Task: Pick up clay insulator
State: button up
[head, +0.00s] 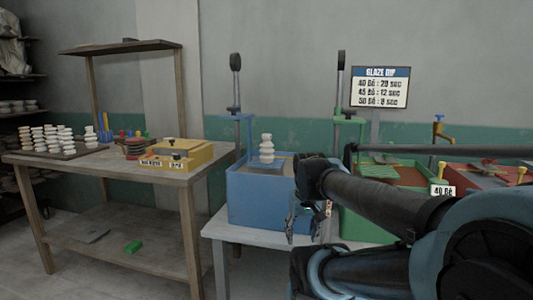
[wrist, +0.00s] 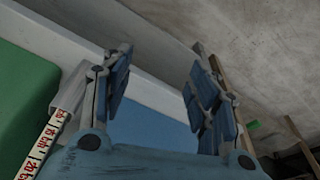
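A pale clay insulator (head: 267,148) with stacked ribs stands upright at the blue tub (head: 262,208), above its rim near the back. Several smaller pale ribbed pieces (head: 50,138) stand in rows on a board on the wooden table. My gripper (head: 305,212) is in front of the blue tub, lower than the insulator and to its right, partly hidden by my arm. In the wrist view my gripper (wrist: 157,78) is open with its fingers wide apart and nothing between them. The insulator does not show in the wrist view.
A green tub (head: 375,220) and a red tub (head: 485,178) stand right of the blue one. A vertical rod rises behind the blue tub. A gap separates the two tables.

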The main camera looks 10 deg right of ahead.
jog(key=o, duration=0.3)
jog(key=w+a+r+t, duration=0.1)
jog(key=w+a+r, duration=0.1)
jog(key=w+r, duration=1.7)
jog(key=shift+a+r, duration=0.15)
jog(key=shift+r, duration=0.6)
notch_tip(320, 180, up, 13)
jog(key=t, duration=0.1)
send_over(267, 145)
jog(key=s, duration=0.2)
jog(key=x, duration=1)
jog(key=shift+w+f, duration=0.25)
jog(key=shift+w, duration=0.15)
jog(key=shift+x, duration=3.05)
jog(key=shift+s, duration=0.1)
jog(key=shift+c, duration=0.2)
jog(key=c, duration=1.7)
jog(key=shift+c, duration=0.2)
